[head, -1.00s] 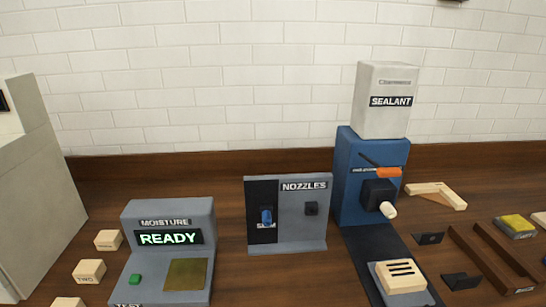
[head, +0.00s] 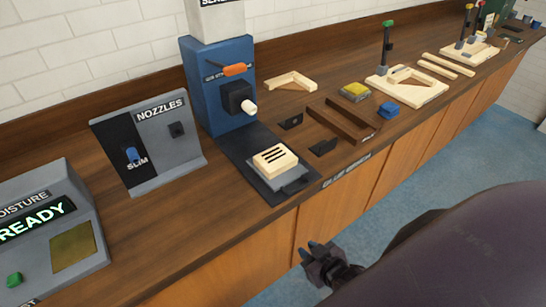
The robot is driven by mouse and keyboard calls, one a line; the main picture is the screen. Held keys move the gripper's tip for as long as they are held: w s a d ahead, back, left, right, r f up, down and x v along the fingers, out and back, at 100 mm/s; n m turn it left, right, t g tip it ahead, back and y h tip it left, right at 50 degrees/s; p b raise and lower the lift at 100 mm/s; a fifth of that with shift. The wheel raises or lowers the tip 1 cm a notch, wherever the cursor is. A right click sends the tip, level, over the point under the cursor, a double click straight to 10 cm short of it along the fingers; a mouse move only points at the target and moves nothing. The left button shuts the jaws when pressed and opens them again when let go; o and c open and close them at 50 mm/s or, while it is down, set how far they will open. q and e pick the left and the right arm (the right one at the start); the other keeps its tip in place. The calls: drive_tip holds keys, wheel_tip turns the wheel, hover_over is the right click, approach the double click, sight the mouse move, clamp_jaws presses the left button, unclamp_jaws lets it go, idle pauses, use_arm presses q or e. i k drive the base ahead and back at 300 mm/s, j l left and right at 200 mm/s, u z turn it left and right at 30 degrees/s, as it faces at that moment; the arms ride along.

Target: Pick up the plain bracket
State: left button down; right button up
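Two small black brackets lie on the wooden counter, right of the sealant machine. The nearer bracket (head: 323,147) shows a bare dark face and looks like the plain one. The farther bracket (head: 291,121) has a small mark on its face. My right gripper (head: 316,246) hangs in front of the counter, below its top and well apart from both brackets. Its fingers look spread with nothing between them. My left gripper is out of view.
A wooden block with slots (head: 275,160) sits on the sealant machine's (head: 215,75) base, left of the brackets. A brown wooden frame (head: 345,122) lies just right of them. A yellow-topped block (head: 355,91) and a blue block (head: 389,110) are farther right. The counter's front edge stands between gripper and brackets.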

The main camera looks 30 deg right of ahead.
sight(320, 149)
drive_tip(key=z, duration=0.45)
drive_tip(key=k+z, duration=0.15)
drive_tip(key=z, duration=0.3)
drive_tip(key=k+z, duration=0.1)
drive_tip(key=z, duration=0.35)
